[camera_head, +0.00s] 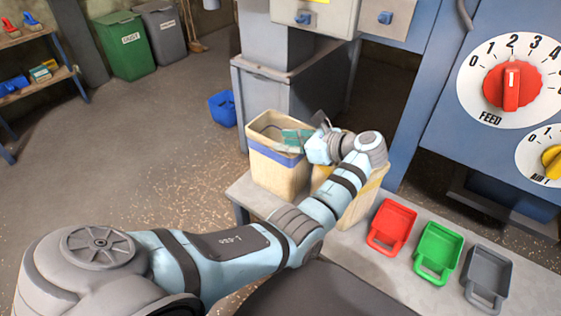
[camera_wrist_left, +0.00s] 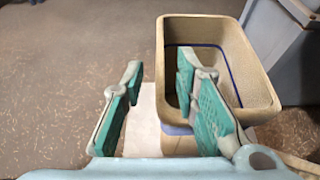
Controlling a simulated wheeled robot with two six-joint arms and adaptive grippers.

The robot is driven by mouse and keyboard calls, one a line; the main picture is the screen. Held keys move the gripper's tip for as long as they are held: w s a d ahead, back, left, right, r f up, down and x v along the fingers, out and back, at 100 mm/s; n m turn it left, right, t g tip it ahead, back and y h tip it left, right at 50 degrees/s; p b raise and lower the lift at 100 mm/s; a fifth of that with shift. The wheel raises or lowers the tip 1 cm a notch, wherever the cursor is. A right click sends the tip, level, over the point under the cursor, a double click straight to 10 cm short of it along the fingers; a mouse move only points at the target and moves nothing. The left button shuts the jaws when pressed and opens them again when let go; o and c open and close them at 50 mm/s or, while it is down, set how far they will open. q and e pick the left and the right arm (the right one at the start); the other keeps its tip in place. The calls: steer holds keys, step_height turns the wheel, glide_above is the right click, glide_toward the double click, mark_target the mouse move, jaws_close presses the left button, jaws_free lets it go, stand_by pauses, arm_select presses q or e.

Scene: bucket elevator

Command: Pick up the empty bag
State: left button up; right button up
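A tan open-topped bag with a blue band (camera_head: 278,178) stands upright on the grey bench. In the left wrist view I look into the bag (camera_wrist_left: 245,70); its visible inside looks empty, and the near-left part of its opening is hidden by a finger. My left gripper (camera_head: 298,138) is at the top of this bag. In the left wrist view its teal finger pads (camera_wrist_left: 160,68) are wide apart, one over the opening and one outside the left wall. Nothing is held. My right gripper is out of view.
A second tan bag with a yellow band (camera_head: 366,196) stands beside it, partly behind my arm. Red (camera_head: 393,223), green (camera_head: 438,249) and grey (camera_head: 488,275) scoops lie on the bench. A blue bin (camera_head: 222,109) is on the floor. The blue machine (camera_head: 437,118) rises behind.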

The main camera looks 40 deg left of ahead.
mark_target(267, 141)
arm_select(q)
steer(key=b+x, duration=0.1)
steer(key=x, duration=0.6)
steer(key=shift+a+f, duration=0.15)
steer(key=shift+a, duration=0.05)
jaws_close()
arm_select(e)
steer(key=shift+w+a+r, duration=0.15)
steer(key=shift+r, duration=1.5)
